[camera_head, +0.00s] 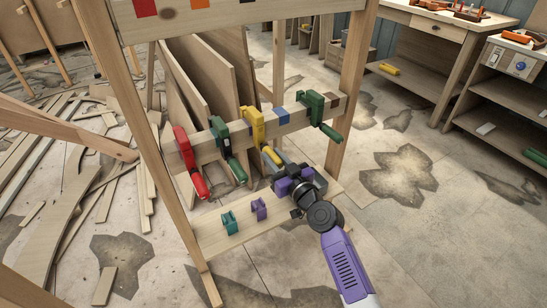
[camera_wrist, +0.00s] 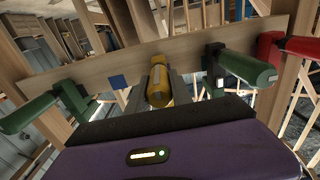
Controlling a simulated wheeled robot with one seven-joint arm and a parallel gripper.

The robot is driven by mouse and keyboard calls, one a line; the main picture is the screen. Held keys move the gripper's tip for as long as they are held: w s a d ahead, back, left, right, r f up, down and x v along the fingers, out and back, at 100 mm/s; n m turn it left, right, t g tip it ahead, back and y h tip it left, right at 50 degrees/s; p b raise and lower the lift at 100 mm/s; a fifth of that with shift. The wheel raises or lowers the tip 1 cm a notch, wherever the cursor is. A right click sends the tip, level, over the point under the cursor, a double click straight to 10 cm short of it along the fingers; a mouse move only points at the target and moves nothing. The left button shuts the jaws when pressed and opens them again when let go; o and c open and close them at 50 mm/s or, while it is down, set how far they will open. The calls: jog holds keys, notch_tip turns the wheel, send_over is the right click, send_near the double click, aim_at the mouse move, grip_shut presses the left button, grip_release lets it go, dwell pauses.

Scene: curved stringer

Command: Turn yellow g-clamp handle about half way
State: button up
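The yellow g-clamp (camera_head: 253,125) hangs on the wooden rail between a green clamp and a blue patch. Its yellow handle (camera_head: 270,154) points down toward my gripper. My gripper (camera_head: 279,165) is just below the clamp, at the handle's lower end. In the wrist view the yellow handle (camera_wrist: 159,85) lies between the two grey fingers (camera_wrist: 160,92), one close along each side, with no clear gap visible. My gripper looks shut on the handle.
A red clamp (camera_head: 184,150) and a green clamp (camera_head: 221,136) hang left of the yellow one; another green clamp (camera_head: 317,112) hangs at the right. Small teal (camera_head: 229,222) and purple (camera_head: 259,209) clamps sit on the lower board. Floor to the right is open.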

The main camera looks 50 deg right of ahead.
grip_shut()
jog(key=shift+m, duration=0.3)
jog(key=m, duration=0.8)
jog(key=shift+d, duration=0.1)
jog(key=m, duration=0.4)
jog(key=shift+d+f+m+p, duration=0.15)
jog(key=shift+m+p, duration=0.4)
jog(key=shift+m, duration=1.95)
